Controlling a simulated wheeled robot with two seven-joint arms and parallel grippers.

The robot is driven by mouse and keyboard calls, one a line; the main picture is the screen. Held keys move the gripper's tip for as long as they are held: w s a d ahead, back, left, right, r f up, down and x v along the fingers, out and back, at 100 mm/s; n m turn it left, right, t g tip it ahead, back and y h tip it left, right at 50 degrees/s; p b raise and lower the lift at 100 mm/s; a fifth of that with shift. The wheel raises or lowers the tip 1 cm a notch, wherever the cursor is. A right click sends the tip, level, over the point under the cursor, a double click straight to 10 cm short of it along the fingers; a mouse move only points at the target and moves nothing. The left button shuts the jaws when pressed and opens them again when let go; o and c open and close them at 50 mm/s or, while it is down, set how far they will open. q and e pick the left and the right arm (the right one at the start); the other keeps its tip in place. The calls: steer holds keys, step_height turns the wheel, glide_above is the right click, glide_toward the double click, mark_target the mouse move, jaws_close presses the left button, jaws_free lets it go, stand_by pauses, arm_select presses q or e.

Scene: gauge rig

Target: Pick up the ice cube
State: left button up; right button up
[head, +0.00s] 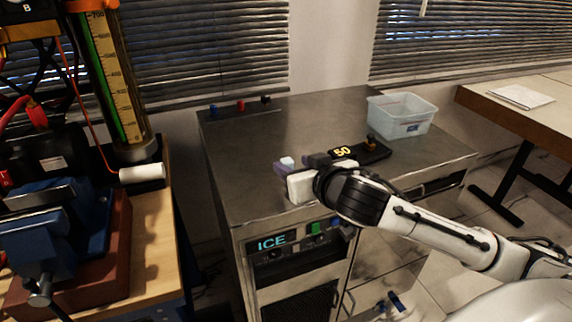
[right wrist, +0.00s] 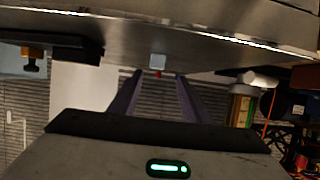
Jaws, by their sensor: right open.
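The ice cube (head: 287,161) is small and pale, on the metal top of the ice cabinet (head: 240,137) near its front edge. My right gripper (head: 297,163) is low over that edge, its purple fingers open and pointing at the cube. In the right wrist view, which is upside down, the cube (right wrist: 158,61) lies in line with the gap between the two fingertips (right wrist: 159,75). It looks at or just past the tips, and no finger visibly grips it. In the head view my gripper partly hides the space around the cube. My left gripper is not in view.
A dark device reading 50 (head: 362,152) sits right of my gripper. A clear plastic bin (head: 402,116) stands behind it. Small coloured knobs (head: 240,106) line the back left edge. A wooden bench (head: 150,235) with a gauge column (head: 112,80) is at left. The cabinet's middle is clear.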

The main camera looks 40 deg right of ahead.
mark_target(288, 162)
steer(key=x, duration=0.5)
steer(key=shift+s+d+f, duration=0.1)
steer(key=shift+d+f, duration=0.15)
steer(key=shift+d, duration=0.05)
steer(key=shift+c, duration=0.2)
jaws_close()
